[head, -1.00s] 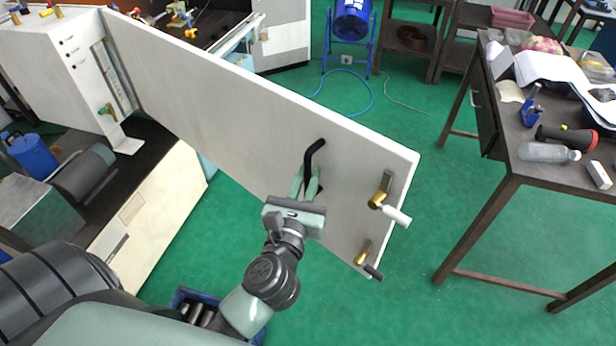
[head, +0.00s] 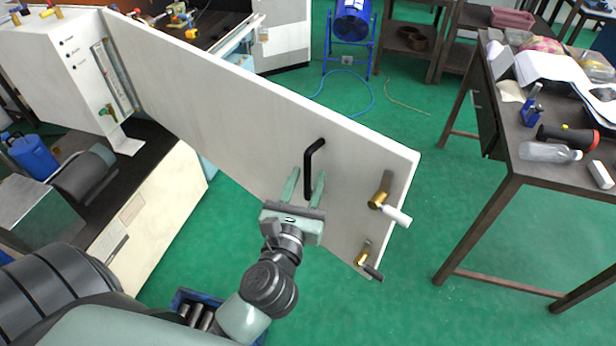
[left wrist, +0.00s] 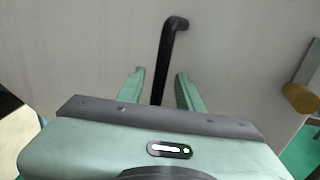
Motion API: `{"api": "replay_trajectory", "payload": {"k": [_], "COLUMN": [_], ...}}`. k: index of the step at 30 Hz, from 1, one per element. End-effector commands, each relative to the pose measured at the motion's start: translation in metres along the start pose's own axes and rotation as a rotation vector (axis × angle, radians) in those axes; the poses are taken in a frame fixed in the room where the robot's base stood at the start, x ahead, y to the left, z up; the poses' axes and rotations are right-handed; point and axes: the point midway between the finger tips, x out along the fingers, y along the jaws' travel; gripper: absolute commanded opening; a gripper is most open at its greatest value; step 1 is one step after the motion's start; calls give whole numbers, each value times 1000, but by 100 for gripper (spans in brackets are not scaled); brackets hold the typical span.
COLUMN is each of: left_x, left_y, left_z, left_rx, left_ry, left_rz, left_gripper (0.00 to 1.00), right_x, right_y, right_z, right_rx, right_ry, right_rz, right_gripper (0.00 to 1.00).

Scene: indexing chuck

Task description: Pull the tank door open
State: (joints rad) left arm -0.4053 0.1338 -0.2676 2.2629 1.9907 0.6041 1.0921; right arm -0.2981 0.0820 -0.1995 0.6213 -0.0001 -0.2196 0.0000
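The tank door (head: 240,110) is a long pale panel that stands swung out from the white tank body (head: 75,75) at the left. A black bar handle (head: 309,168) is fixed on its near face, and it also shows in the left wrist view (left wrist: 167,60). My left gripper (head: 304,182) is open, with one finger on each side of the handle's lower part and visible gaps to it. In the left wrist view the fingers (left wrist: 159,82) stand apart around the bar. My right gripper is not seen.
Two brass latches, an upper one with a white grip (head: 390,208) and a lower one (head: 368,265), stick out near the door's free edge. A dark table (head: 520,170) with tools and a bottle stands at the right. Green floor (head: 430,150) is clear between door and table.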

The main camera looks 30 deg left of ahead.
Motion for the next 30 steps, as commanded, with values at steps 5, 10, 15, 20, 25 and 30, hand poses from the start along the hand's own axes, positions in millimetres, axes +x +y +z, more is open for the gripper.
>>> {"api": "replay_trajectory", "payload": {"k": [5,10,15,20,25,30], "left_x": [-33,-57,-67,-67,-67,-67], "left_y": [0,0,0,0,0,-1], "left_z": [-6,-4,-1,0,0,-1], "left_rx": [-2,-2,-1,-1,-1,4], "left_ry": [3,2,0,-1,-1,-1], "left_rz": [0,-1,0,0,0,-1], "left_gripper": [36,36,36,36,36,36], "right_x": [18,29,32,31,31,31], "right_y": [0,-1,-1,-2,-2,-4], "right_z": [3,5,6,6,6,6], "right_rx": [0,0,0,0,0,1], "right_ry": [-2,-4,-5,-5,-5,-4], "right_rz": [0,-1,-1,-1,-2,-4], "right_gripper": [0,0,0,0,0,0]}}
